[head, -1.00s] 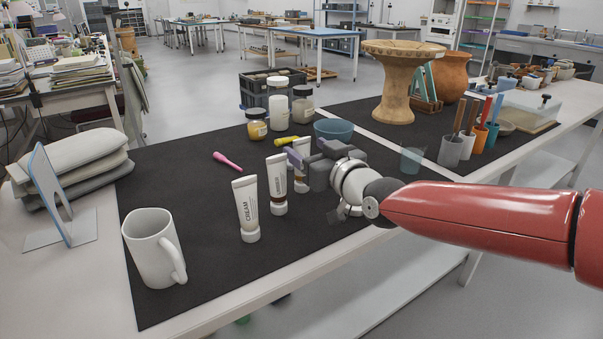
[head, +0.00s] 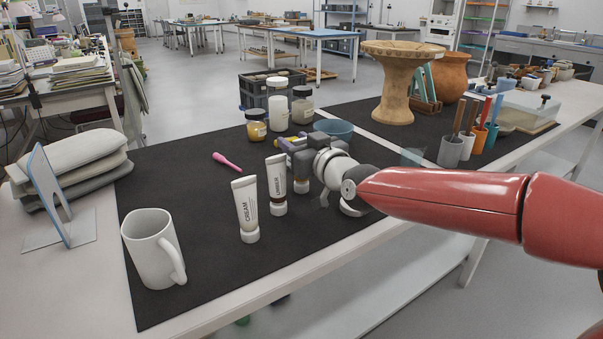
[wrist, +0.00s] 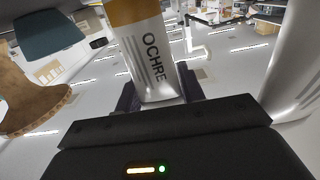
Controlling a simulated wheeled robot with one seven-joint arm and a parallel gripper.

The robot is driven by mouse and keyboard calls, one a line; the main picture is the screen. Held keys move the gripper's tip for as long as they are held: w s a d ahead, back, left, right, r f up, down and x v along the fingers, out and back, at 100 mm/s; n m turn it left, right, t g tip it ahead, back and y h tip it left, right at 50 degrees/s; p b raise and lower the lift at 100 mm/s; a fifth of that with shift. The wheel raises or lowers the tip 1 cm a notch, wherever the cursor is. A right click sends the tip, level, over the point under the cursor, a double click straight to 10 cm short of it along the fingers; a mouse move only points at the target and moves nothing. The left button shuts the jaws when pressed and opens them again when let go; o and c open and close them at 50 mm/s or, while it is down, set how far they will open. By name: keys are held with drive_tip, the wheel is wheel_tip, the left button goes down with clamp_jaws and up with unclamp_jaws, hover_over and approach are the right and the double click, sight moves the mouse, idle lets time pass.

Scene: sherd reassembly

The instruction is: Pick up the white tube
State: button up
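Three white tubes stand on their caps on the black mat. The cream tube (head: 247,207) is nearest, and the umber tube (head: 277,185) is behind it to the right. The third, the ochre tube (wrist: 150,50), shows large in the wrist view, with an ochre band at one end. In the head view my gripper and the umber tube hide most of it. My gripper (head: 292,147) is at the ochre tube. Its dark fingers (wrist: 160,93) lie on both sides of the tube; whether they press on it I cannot tell.
A white mug (head: 152,245) stands front left. A pink tool (head: 226,161) lies on the mat (head: 190,190). Several jars (head: 278,112) and a teal bowl (head: 334,128) are close behind my gripper. A clay pedestal (head: 398,85) stands further back.

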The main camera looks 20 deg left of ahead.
drive_tip(key=c, duration=0.4)
drive_tip(key=shift+c, duration=0.2)
wheel_tip(320, 180, up, 20)
drive_tip(key=p, duration=0.1)
idle(0.4)
